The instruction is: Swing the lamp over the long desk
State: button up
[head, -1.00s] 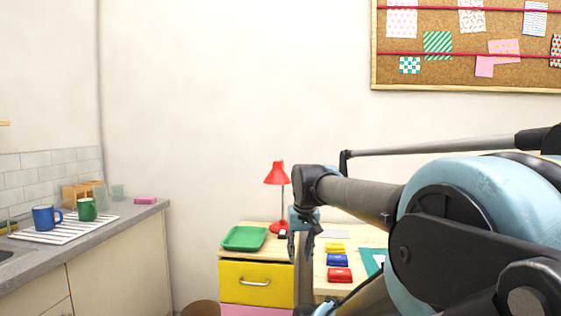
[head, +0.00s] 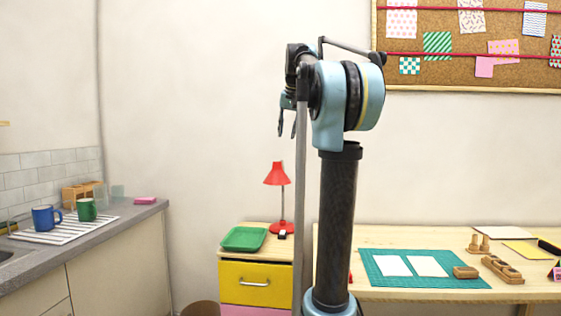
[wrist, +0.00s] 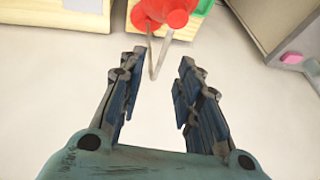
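The long desk (head: 385,235) lies to the right of the cabinet. My gripper (head: 286,133) is raised in front of the wall, above and apart from the lamp in the head view, fingers pointing down. In the wrist view my gripper (wrist: 160,57) is open with nothing between its fingers; the red lamp (wrist: 150,16) shows beyond the fingertips. My arm hides part of the desk's left end.
A green tray (head: 244,238) sits left of the lamp, and a small dark item (head: 282,235) by its base. A teal mat (head: 376,276) with white cards and wooden stamps lie on the desk. A counter (head: 128,213) with mugs stands at left.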

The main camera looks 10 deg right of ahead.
jog(key=w+r, duration=0.3)
jog(key=w, duration=0.1)
jog(key=x, duration=1.6)
jog(key=shift+w+d+f, duration=0.1)
jog(key=shift+d+f, duration=0.1)
jog(key=shift+f, duration=0.2)
grip_shut()
